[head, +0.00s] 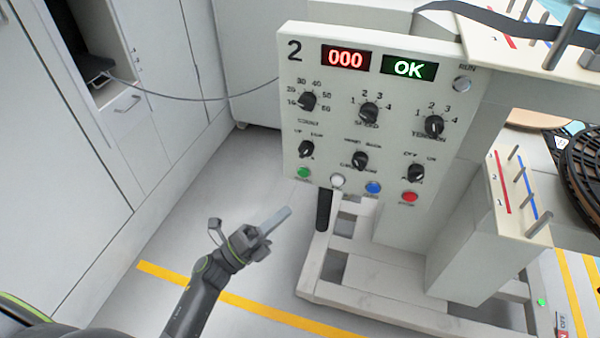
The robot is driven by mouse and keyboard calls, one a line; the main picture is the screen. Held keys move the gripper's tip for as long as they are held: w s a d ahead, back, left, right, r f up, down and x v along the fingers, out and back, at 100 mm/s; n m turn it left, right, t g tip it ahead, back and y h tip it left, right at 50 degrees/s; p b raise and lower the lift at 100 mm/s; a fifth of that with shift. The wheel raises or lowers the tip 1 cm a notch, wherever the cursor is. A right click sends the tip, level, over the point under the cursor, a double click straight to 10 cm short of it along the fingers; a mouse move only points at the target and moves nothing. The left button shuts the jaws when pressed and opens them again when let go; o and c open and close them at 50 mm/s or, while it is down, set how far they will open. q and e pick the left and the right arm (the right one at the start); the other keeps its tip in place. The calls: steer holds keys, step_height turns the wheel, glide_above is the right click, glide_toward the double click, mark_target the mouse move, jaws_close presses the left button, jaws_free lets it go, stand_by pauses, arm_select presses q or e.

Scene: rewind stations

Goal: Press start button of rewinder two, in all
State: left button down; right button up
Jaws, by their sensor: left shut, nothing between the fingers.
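Rewinder two's control panel (370,120) faces me, marked with a large 2. Its red display (345,60) reads 000 and its green display (409,68) reads OK. Along the bottom edge sit a green button (303,173), a white button (337,181), a blue button (373,188) and a red button (409,197). Their small labels are too blurred to read. My left gripper (276,219) is shut and empty, below and left of the green button, apart from the panel. My right gripper does not show.
Several black knobs, such as the speed knob (369,113), sit above the buttons. A black handle (323,210) hangs below the panel. White cabinets (60,150) line the left. The grey floor (190,245) between is clear. A black reel (585,170) lies at the right.

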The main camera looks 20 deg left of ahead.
mark_target(303, 173)
arm_select(q)
steer(key=shift+w, duration=0.15)
